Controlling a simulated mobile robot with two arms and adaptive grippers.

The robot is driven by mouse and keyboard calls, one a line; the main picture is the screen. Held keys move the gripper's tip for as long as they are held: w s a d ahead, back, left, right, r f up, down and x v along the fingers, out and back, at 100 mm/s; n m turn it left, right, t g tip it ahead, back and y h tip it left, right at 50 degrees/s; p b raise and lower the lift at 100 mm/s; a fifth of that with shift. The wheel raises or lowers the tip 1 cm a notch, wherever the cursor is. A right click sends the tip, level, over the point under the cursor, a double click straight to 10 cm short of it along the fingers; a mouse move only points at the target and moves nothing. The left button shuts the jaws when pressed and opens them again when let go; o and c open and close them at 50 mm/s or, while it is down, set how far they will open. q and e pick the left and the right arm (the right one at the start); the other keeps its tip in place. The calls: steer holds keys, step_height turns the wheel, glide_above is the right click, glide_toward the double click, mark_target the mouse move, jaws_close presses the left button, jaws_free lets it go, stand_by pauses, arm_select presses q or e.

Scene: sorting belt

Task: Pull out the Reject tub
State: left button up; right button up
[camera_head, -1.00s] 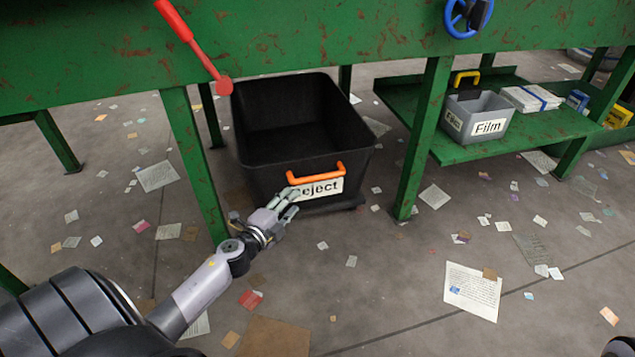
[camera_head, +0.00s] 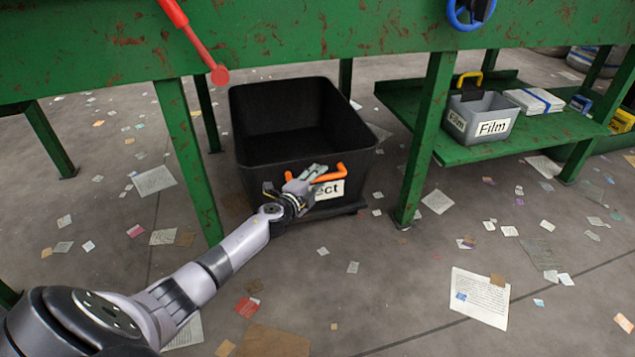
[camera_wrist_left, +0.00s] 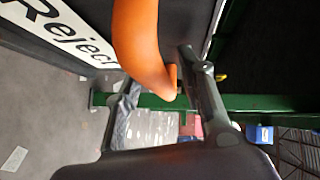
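The Reject tub (camera_head: 262,168) is a black, open-topped bin on the floor under the green bench, between two green legs. Its orange handle (camera_head: 330,174) is on the front, above a white label (camera_head: 330,190) partly covered by my gripper. The label (camera_wrist_left: 58,30) shows at upper left. My right gripper is out of view.
The green bench (camera_head: 300,40) with a red lever (camera_head: 192,42) and blue wheel (camera_head: 468,12) is above. A green leg (camera_head: 425,140) stands right of the tub. A grey Film bin (camera_head: 482,118) sits on a low shelf. The floor in front holds only scattered paper.

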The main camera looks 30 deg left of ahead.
arm_select(q)
steer(key=shift+w, duration=0.1)
steer(key=shift+c, duration=0.2)
jaws_close()
stand_by(0.7)
